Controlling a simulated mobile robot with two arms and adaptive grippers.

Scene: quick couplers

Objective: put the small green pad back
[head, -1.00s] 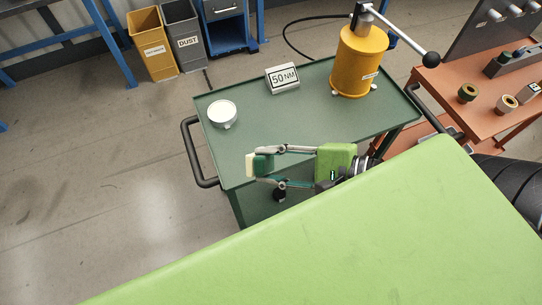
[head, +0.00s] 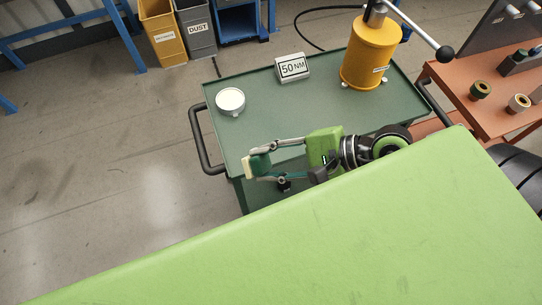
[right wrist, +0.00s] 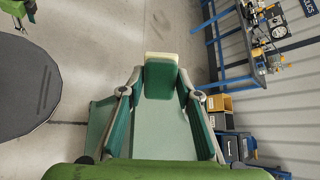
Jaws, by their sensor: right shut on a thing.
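The small green pad (head: 260,163) is a dark green block with a cream layer on its outer face. My right gripper (head: 262,163) is shut on it and holds it over the near left part of the green trolley top (head: 300,113). In the right wrist view the pad (right wrist: 159,82) sits between the two fingertips, its cream edge (right wrist: 161,57) pointing away from me. I cannot tell how high it is above the trolley. My left gripper does not show in the head view.
An orange bench (head: 466,108) with rolls is at right. Bins (head: 195,30) stand behind. The trolley's middle is clear.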

